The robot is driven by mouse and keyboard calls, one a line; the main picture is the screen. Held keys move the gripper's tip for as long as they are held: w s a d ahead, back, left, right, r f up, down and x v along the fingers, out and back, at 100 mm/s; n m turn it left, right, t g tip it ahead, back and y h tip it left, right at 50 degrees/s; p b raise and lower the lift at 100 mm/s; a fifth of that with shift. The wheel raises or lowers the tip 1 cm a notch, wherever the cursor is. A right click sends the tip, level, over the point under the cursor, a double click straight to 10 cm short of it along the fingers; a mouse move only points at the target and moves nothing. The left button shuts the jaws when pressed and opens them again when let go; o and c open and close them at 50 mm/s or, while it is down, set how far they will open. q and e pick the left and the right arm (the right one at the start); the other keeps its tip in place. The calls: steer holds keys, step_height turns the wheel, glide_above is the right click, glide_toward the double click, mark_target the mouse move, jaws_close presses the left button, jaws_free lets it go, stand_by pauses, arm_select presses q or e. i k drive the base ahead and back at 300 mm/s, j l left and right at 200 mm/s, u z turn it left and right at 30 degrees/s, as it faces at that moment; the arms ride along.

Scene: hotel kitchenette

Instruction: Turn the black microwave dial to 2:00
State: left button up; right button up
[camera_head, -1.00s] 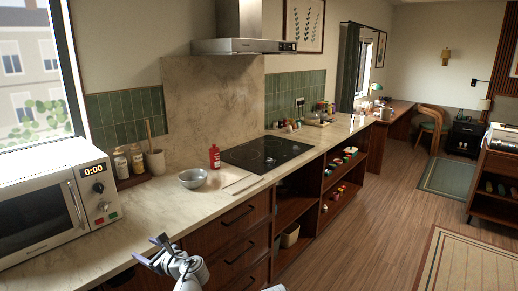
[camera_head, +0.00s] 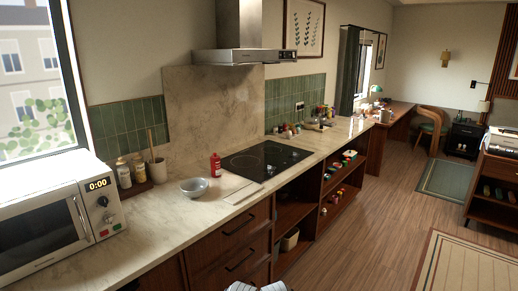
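The white microwave (camera_head: 40,225) stands on the counter at the left edge, its door shut. Its black dial (camera_head: 102,201) is on the control panel, below the display (camera_head: 98,184), which reads 0:00. The dial's pointer is too small to read. Green and red buttons sit below the dial. No gripper touches the microwave. Small pale parts of my own arm show at the bottom edge, near the middle. No gripper fingers can be made out.
The marble counter (camera_head: 150,222) is clear in front of and right of the microwave. Jars (camera_head: 123,173) and a utensil crock (camera_head: 157,170) stand behind it. A bowl (camera_head: 194,187), red bottle (camera_head: 215,165) and black cooktop (camera_head: 265,159) lie further right.

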mark_target(103, 202)
steer(key=u, duration=1.55)
